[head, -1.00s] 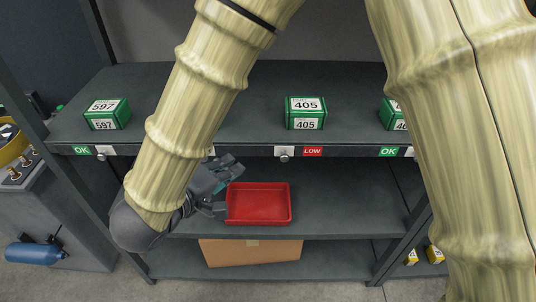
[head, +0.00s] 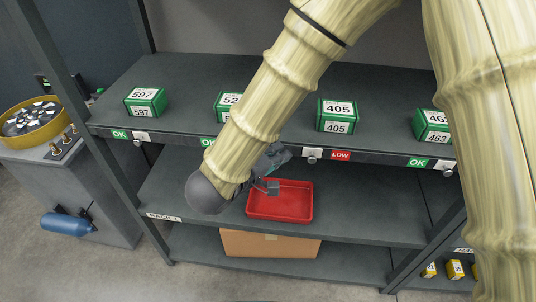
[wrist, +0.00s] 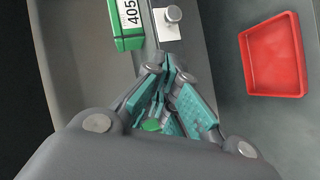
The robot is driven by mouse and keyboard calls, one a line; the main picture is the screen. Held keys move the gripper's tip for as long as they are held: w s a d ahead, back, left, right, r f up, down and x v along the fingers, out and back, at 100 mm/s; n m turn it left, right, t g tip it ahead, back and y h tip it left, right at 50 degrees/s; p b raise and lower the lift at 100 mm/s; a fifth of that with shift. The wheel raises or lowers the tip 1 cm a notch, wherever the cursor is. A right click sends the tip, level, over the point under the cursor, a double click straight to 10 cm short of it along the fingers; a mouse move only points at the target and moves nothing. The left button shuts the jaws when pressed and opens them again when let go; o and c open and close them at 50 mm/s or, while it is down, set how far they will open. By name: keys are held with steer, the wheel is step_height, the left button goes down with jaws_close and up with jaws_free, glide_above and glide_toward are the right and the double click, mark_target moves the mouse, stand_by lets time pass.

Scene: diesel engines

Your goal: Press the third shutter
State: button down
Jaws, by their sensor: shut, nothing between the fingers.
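Small status shutters line the front edge of the upper shelf, each a white plate with a round knob beside a coloured label. Counting from the left, the third is the plate with knob (head: 312,155) beside the red LOW label (head: 341,156), below the green 405 box (head: 337,116). In the wrist view, its plate and knob (wrist: 172,15) lie just beyond the fingertips. My gripper (head: 278,160) is shut and empty, just left of the third knob and close to the shelf edge. It also shows in the wrist view (wrist: 168,72). I cannot tell whether it touches anything.
Green OK labels mark the first (head: 119,134), second (head: 208,142) and fourth (head: 417,163) positions. A red tray (head: 280,215) sits on the shelf below my gripper, and a cardboard box (head: 270,245) lies lower. Open floor lies in front. A grey cabinet (head: 85,185) stands left.

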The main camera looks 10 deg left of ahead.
mark_target(305, 150)
steer(key=w+d, duration=0.1)
steer(key=w+d+f+p, duration=0.1)
steer(key=shift+d+f, duration=0.15)
steer(key=shift+d, duration=0.2)
steer(key=shift+w+d+f+p, duration=0.1)
steer(key=shift+d+f+p, duration=0.4)
steer(key=shift+d, duration=0.35)
